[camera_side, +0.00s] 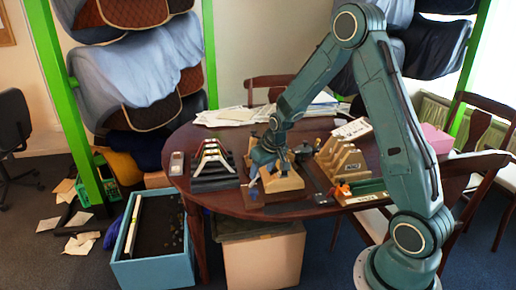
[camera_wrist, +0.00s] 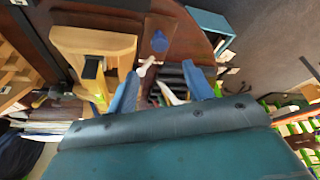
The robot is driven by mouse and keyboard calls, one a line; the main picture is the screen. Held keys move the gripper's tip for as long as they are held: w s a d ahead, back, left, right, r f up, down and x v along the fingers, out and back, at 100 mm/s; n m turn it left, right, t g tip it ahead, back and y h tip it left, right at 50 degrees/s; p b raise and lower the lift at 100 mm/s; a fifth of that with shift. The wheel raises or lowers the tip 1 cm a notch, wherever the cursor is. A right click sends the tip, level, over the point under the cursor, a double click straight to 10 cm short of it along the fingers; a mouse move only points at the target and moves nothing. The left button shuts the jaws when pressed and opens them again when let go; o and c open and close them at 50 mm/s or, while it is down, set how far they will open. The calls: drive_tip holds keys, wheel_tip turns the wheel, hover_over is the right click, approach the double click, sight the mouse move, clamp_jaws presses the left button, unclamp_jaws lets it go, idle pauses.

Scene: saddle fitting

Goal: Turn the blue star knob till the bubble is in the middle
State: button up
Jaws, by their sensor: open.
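The blue star knob (camera_wrist: 159,41) stands on a brown wooden board in the wrist view, beyond my fingertips. In the side view a small blue spot at the board's front (camera_side: 253,191) looks like the same knob. My gripper (camera_wrist: 160,71) is open, its two blue fingers apart with nothing clearly held between them. In the side view my gripper (camera_side: 257,168) points down over the board, above and apart from the knob. A pale wooden block (camera_wrist: 95,45) stands beside the knob. I cannot make out the bubble in either view.
A stepped rack (camera_side: 214,168) and a small grey device (camera_side: 177,163) stand left on the table (camera_side: 222,200). A blue bin (camera_side: 150,262) is on the floor.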

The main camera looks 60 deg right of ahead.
sight(254, 190)
drive_tip(key=shift+v, duration=1.35)
drive_tip(key=shift+f, duration=0.1)
drive_tip(key=shift+x, duration=6.8)
drive_tip(key=shift+c, duration=0.4)
drive_tip(key=c, duration=0.9)
drive_tip(key=shift+o, duration=0.2)
